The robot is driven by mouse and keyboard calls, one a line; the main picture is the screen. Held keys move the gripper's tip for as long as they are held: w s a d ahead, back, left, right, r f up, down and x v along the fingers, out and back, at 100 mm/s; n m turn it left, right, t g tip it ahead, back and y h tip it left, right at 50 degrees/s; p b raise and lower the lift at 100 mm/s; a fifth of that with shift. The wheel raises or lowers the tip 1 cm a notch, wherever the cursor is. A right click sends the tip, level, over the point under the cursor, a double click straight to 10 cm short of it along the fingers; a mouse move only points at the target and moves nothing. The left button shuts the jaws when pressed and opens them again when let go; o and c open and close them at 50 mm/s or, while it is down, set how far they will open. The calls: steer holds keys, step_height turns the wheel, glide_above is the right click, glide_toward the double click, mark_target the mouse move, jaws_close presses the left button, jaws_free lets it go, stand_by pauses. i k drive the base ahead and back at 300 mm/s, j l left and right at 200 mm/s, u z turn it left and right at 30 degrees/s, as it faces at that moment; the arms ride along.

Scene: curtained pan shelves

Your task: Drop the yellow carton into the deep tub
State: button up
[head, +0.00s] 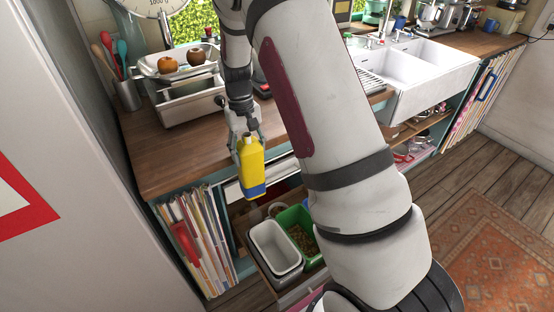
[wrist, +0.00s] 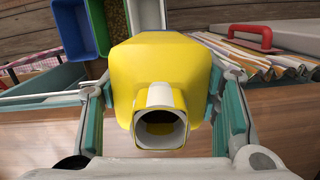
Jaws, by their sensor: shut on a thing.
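My gripper (head: 245,137) is shut on the yellow carton (head: 250,165), which has a blue band at its lower end and a pale open neck. The carton hangs neck-up in front of the wooden counter's edge, above the pull-out drawer. In the wrist view the carton (wrist: 160,75) fills the middle, a finger on each side. Below it in the head view, a pale, deep-looking tub (head: 262,228) stands in the drawer, apart from the carton. Its interior looks empty. The carton hides part of this tub (wrist: 172,12) in the wrist view.
A green bin (head: 305,258) with brown scraps stands right of the pale tub. A blue bin (wrist: 68,18) shows in the wrist view. Metal pans (head: 188,98) stand on the counter (head: 160,165).

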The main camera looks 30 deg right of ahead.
mark_target(278, 261)
steer(key=i+j+z, duration=0.1)
steer(key=j+z, duration=0.25)
steer(key=j, duration=0.2)
steer(key=j+z, duration=0.75)
steer(key=j, duration=0.35)
steer(key=k+j+z, duration=0.15)
steer(key=j+z, duration=0.25)
steer(key=k+j+z, duration=0.2)
steer(key=j+z, duration=0.15)
steer(key=j, duration=0.25)
